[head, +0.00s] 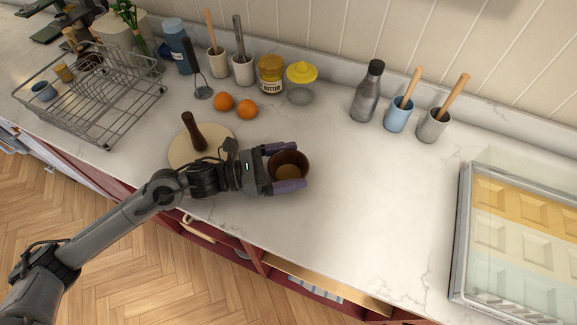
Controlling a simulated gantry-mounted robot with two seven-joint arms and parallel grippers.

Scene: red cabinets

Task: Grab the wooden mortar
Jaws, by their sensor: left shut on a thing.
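The wooden mortar (288,164) is a dark brown round cup with a lighter inside, seen from above at the middle of the white counter. My left gripper (289,171) reaches in from the left, with one purple-tipped finger on the mortar's far side and one on its near side. It is shut on the mortar. I cannot tell whether the mortar is lifted off the counter. A dark wooden pestle (194,133) stands on a round pale board (184,152) left of the gripper. My right gripper is not in view.
Two oranges (223,102), a butter jar (271,75) and a yellow-topped juicer (301,75) stand behind. A wire dish rack (105,95) is at the left, a glass-topped case (510,240) at the right. A steel bottle (367,93) and cups stand back right. Counter right of the mortar is clear.

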